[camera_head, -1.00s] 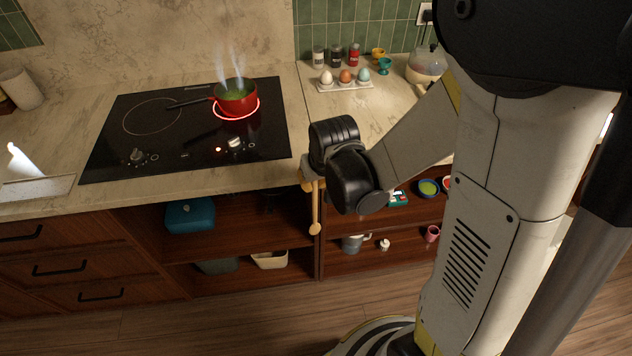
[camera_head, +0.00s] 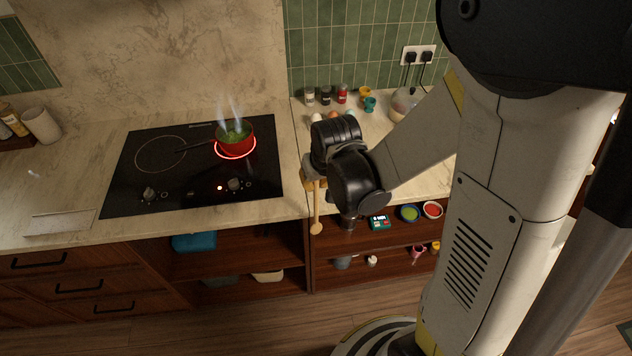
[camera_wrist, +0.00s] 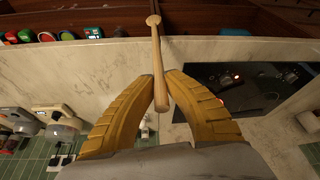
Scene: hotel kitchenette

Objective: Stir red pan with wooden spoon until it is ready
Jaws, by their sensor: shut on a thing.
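The red pan (camera_head: 236,144) stands on the back right ring of the black cooktop (camera_head: 192,168). That ring glows red, green contents show in the pan, and steam rises from it. My gripper (camera_wrist: 160,98) is shut on the handle of the wooden spoon (camera_wrist: 156,45), between its yellow fingers. In the head view the wooden spoon (camera_head: 317,205) hangs down at the counter's front edge, right of the cooktop, with its bowl end lowest. My gripper is apart from the pan, to its right and nearer. My arm hides part of the gripper in the head view.
Spice jars (camera_head: 326,96) and eggs stand at the back of the counter, right of the cooktop, partly behind my arm. Open shelves below hold small bowls (camera_head: 410,213) and a blue box (camera_head: 194,241). A white mug (camera_head: 42,125) stands at the left. The left counter is mostly clear.

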